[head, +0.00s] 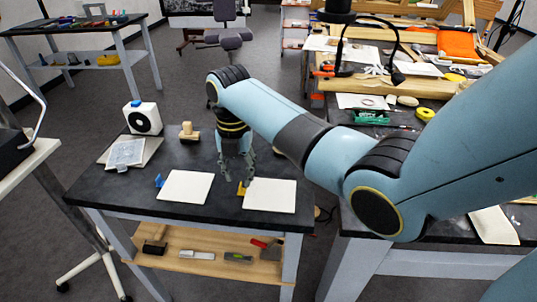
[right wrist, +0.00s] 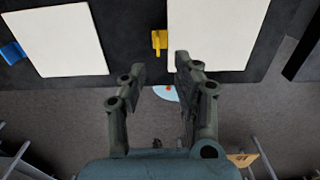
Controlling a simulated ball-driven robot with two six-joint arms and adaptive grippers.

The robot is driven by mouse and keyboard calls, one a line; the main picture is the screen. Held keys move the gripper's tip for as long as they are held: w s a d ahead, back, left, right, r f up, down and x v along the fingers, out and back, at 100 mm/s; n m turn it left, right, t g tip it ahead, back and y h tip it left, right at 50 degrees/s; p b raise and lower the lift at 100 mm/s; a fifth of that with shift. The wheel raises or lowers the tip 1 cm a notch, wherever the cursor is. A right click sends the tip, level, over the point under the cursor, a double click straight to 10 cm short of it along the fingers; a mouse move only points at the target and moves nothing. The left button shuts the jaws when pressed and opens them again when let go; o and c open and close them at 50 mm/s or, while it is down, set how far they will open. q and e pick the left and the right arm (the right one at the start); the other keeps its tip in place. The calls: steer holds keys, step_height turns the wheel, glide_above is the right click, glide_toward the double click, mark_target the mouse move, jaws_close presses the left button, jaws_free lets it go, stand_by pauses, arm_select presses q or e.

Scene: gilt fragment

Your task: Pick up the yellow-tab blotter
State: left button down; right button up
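The yellow-tab blotter (head: 272,196) is a flat white sheet on the black table's front right part. Its yellow tab (head: 241,189) is on its left edge. In the right wrist view the sheet (right wrist: 215,32) is at the top right, and the tab (right wrist: 159,42) shows beyond and between the fingertips. My right gripper (head: 237,172) points down above the table, close to the tab in the picture. Its two fingers (right wrist: 160,68) are apart with nothing between them. I cannot tell the exact height of the gripper over the table. My left gripper is not in view.
A similar white sheet (head: 187,187) with a blue tab (head: 159,181) lies to the left. Behind are a wooden stamp-like block (head: 189,132), a white box with a black disc (head: 143,119) and a tray with papers (head: 126,152). A lower shelf (head: 200,240) holds several small items.

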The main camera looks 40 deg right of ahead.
mark_target(240, 187)
steer(key=f, duration=0.5)
steer(key=shift+w+d, duration=0.1)
steer(key=shift+w, duration=0.1)
jaws_close()
